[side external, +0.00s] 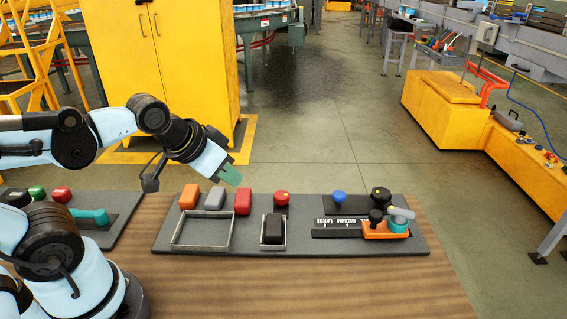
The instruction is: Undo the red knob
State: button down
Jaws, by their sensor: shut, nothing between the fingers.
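The red knob (281,198) is a round cap standing on the dark grey board (300,247), behind a small metal frame. My gripper (231,175) has green fingertips that are shut and empty. It hangs tilted at the board's back edge, left of the red knob and apart from it. The fingertips show just above and behind a red block (243,203) in this view. How high they are above the board is hard to tell.
An orange block (189,196) and a grey block (215,198) stand left of the red block. A black block (273,229) sits in the small frame. Right are a blue knob (339,198), a black knob (381,195) and an orange slider (385,232). The wooden table's front is clear.

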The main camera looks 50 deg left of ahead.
jog(key=c, duration=1.8)
grip_release()
jog(key=shift+o, duration=1.2)
jog(key=shift+w, duration=0.1)
jog(key=shift+o, duration=1.1)
jog(key=shift+w+r+m, duration=0.2)
jog(key=shift+m, duration=0.2)
jog(key=o, duration=0.7)
jog(key=w+m+g, duration=0.1)
jog(key=w+m, duration=0.1)
jog(key=m, duration=0.1)
jog(key=w+r+m+g, duration=0.1)
jog(key=w+m, duration=0.1)
jog(key=w+r+m+g, duration=0.1)
jog(key=w+m, duration=0.1)
jog(key=m, duration=0.1)
jog(key=shift+a+r+m, duration=0.1)
jog(key=shift+r+m, duration=0.15)
jog(key=shift+m, duration=0.05)
jog(key=shift+c, duration=0.2)
jog(key=m+g, duration=0.4)
jog(key=m, duration=0.6)
send_over(281, 194)
jog(key=shift+f, duration=1.45)
notch_tip(281, 194, down, 11)
jog(key=shift+f, duration=0.2)
jog(key=c, duration=1)
